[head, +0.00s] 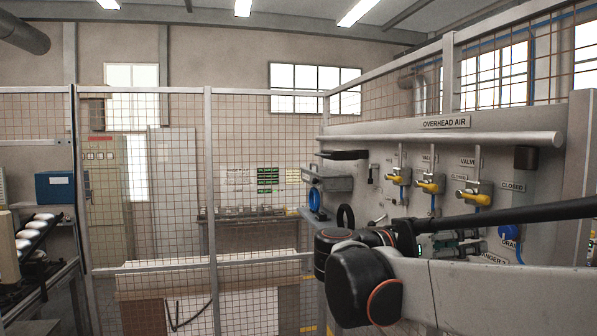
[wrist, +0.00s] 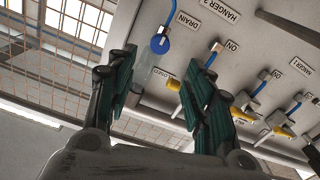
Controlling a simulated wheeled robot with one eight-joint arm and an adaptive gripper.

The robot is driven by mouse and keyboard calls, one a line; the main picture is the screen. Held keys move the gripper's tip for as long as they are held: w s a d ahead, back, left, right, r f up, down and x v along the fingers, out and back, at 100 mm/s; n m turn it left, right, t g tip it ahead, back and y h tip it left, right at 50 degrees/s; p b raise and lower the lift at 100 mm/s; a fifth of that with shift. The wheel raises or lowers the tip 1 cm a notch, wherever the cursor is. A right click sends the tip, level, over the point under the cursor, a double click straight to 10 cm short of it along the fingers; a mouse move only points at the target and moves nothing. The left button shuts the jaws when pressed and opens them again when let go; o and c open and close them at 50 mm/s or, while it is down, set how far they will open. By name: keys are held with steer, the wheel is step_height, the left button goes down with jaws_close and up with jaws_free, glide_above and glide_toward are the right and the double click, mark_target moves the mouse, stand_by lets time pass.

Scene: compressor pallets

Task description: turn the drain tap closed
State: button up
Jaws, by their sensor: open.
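The drain tap shows as a blue round part (wrist: 160,44) beside the DRAIN label (wrist: 187,20) in the wrist view, with a pale, clear-looking piece below it. In the head view the blue part (head: 508,231) is at the lower right of the panel. My gripper (wrist: 160,66) is open, its teal-padded fingers spread to either side of the view. The blue part appears just beyond the gap between the fingertips, apart from them. In the head view my gripper (head: 462,248) is near the panel, partly hidden by my arm. The tap's exact turn angle is unclear.
A grey panel (head: 372,145) carries several valves with yellow levers (head: 428,187) and blue hoses. One yellow lever (wrist: 173,84) lies close to the right finger in the wrist view. A dark bar crosses the head view at right. Mesh fencing (head: 160,220) stands left.

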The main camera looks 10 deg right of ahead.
steer(key=d+p, duration=0.1)
steer(key=d, duration=0.9)
steer(key=shift+w+d, duration=0.35)
steer(key=shift+w, duration=0.1)
steer(key=shift+c, duration=0.4)
steer(key=c, duration=1)
